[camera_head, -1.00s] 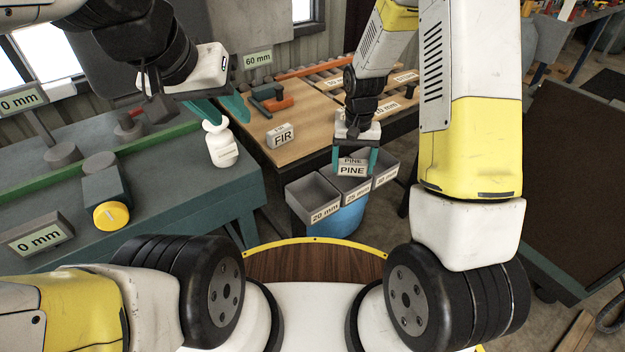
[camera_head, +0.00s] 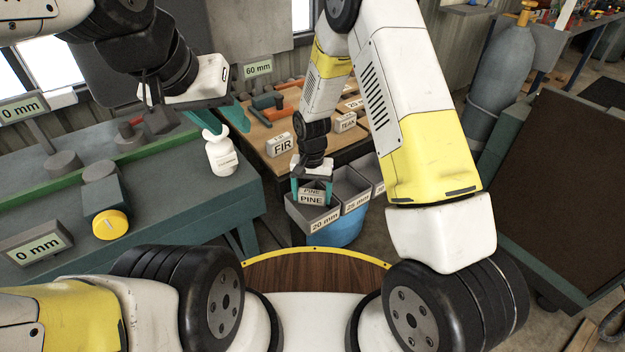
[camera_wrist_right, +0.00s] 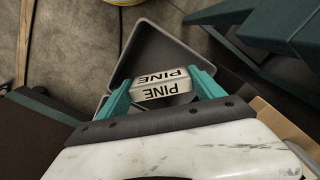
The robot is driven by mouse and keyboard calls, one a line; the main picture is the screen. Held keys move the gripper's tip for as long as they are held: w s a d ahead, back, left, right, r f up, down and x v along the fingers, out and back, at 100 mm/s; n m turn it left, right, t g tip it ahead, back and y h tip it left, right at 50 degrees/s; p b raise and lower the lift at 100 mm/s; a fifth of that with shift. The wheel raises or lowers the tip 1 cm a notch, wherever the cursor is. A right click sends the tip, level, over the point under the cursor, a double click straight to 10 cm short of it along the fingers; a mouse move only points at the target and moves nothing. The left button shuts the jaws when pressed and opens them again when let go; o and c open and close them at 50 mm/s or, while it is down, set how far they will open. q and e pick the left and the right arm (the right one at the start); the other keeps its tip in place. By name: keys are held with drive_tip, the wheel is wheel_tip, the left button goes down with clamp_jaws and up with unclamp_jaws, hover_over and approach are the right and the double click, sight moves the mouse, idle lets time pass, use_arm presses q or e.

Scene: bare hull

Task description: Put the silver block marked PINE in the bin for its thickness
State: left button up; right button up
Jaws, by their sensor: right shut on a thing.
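The silver block marked PINE (camera_head: 311,197) is held between the teal fingers of my right gripper (camera_head: 312,190), over the grey 20 mm bin (camera_head: 323,226). In the right wrist view the block (camera_wrist_right: 160,86) sits between both fingertips (camera_wrist_right: 160,92), with the bin wall (camera_wrist_right: 150,40) behind and below it. The 25 mm bin (camera_head: 357,206) and a partly hidden third bin (camera_head: 378,186) stand to the right. My left gripper (camera_head: 222,118) has its teal fingers apart, above and behind a white bottle (camera_head: 221,155) on the green bench.
The block marked FIR (camera_head: 281,146) and the block marked TEAK (camera_head: 345,122) lie on the wooden table (camera_head: 262,138). The green bench (camera_head: 180,215) at left carries a yellow knob (camera_head: 110,224) and a 0 mm display (camera_head: 36,246). A blue tub (camera_head: 345,232) stands under the bins.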

sight(312, 204)
drive_tip(key=shift+f, duration=1.7)
drive_tip(key=shift+f, duration=0.25)
drive_tip(key=shift+f, duration=0.35)
drive_tip(key=o, duration=1.4)
drive_tip(key=shift+r, duration=0.1)
